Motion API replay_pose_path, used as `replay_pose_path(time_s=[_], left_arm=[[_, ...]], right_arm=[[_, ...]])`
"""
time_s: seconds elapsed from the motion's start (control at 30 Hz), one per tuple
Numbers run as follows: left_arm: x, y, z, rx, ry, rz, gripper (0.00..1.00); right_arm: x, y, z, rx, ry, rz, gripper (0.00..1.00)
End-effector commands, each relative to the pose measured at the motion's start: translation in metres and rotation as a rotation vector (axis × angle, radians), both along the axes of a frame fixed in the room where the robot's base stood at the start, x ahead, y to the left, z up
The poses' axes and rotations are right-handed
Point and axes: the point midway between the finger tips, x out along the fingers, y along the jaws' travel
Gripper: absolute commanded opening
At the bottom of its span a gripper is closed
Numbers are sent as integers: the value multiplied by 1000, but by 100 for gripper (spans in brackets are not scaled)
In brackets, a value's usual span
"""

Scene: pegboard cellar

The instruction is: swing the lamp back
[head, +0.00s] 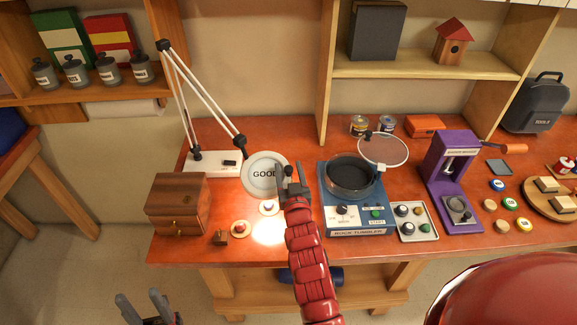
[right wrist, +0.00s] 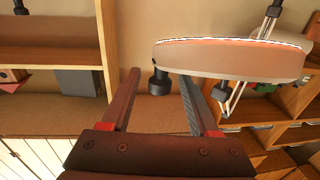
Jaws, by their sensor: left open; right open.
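The lamp stands on a white base (head: 205,163) with a black switch at the back left of the bench. Its thin white jointed arm (head: 206,98) rises and bends down to a round white head (head: 262,172) marked "GOOD". The head lights the bench below it. My right gripper (head: 292,172) is open at the head's right edge. In the right wrist view the lamp head (right wrist: 230,60) is seen from below, and its black knob (right wrist: 159,82) shows between my open fingers (right wrist: 159,74); contact cannot be told. My left gripper (head: 143,302) is open and empty, low in front of the bench.
A blue rock tumbler (head: 355,222) with a round lid stands right of the lamp head. A wooden drawer box (head: 176,207) sits left. A purple press (head: 450,170) and a tray of knobs (head: 417,236) are further right.

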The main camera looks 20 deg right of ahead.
Motion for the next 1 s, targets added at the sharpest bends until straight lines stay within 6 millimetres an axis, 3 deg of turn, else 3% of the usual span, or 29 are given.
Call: replay_pose_path(time_s=[0.3, 0.67, 1.0], left_arm=[[0, 0, 1, 0, 0, 0, 50], [0, 0, 1, 0, 0, 0, 50], [0, 0, 1, 0, 0, 0, 50]], right_arm=[[2, 0, 0, 0, 0, 1, 61], [2, 0, 0, 0, -1, 1, 0], [2, 0, 0, 0, -2, 1, 0]])
